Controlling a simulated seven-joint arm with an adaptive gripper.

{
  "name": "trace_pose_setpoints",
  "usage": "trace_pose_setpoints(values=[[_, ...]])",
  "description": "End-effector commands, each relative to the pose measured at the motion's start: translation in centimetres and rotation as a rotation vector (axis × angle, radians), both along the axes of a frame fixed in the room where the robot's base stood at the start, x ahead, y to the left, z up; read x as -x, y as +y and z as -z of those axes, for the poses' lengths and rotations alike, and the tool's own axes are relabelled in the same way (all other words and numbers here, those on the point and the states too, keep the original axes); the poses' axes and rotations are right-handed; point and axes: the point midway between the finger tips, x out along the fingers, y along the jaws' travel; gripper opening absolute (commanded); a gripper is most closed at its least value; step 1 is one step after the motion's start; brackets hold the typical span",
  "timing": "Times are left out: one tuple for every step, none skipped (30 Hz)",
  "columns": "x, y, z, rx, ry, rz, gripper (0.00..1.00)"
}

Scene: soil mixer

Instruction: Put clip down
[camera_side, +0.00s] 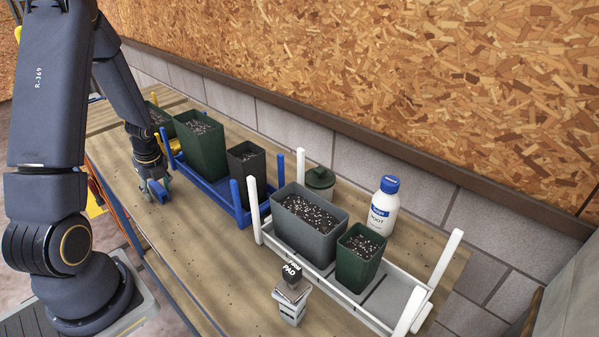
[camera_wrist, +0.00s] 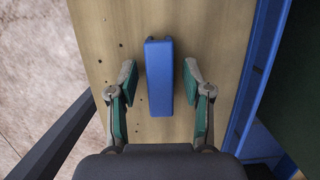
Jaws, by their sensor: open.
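The clip looks to be the blue block-like piece (camera_wrist: 160,75) in the wrist view, lying on the wooden table. My gripper (camera_wrist: 158,80) is open, with one green-padded finger on each side of the clip and a visible gap on both sides. In the side view my gripper (camera_side: 158,190) is low over the left end of the table, and a bit of blue shows at it, partly hidden by the fingers. I cannot tell the exact height of the fingers above the table.
A blue rack (camera_side: 228,206) with dark pots stands right of my gripper. A white rack (camera_side: 340,291) holds a grey pot (camera_side: 300,232) and a green pot (camera_side: 352,270). A white bottle (camera_side: 381,215) and a small labelled object (camera_side: 290,293) stand nearby. The table's front edge is close.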

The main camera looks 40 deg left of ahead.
Motion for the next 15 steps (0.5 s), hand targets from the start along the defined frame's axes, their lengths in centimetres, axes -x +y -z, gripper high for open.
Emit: trace_pose_setpoints(values=[[0.0, 0.0, 0.0, 0.0, 0.0, 0.0, 0.49], [0.0, 0.0, 0.0, 0.0, 0.0, 0.0, 0.49], [0.0, 0.0, 0.0, 0.0, 0.0, 0.0, 0.49], [0.0, 0.0, -0.1, 0.0, 0.0, 0.0, 0.49], [0.0, 0.0, -0.1, 0.0, -0.001, 0.0, 0.49], [0.0, 0.0, -0.4, -0.001, -0.001, 0.0, 0.49], [0.0, 0.0, -0.6, -0.001, -0.002, 0.0, 0.49], [0.0, -0.1, -1.0, -0.001, -0.003, 0.0, 0.49], [-0.1, -0.2, -1.5, -0.002, -0.004, 0.0, 0.49], [-0.1, -0.3, -2.0, -0.002, -0.004, 0.0, 0.49], [-0.1, -0.5, -2.6, -0.003, -0.006, 0.0, 0.49], [0.0, -0.7, -3.5, -0.004, -0.005, 0.0, 0.49], [0.0, -0.8, -4.2, -0.004, -0.005, -0.001, 0.49], [-0.1, -1.0, -4.9, -0.004, -0.008, -0.001, 0.49], [0.0, -1.2, -5.8, -0.005, -0.007, -0.001, 0.49]])
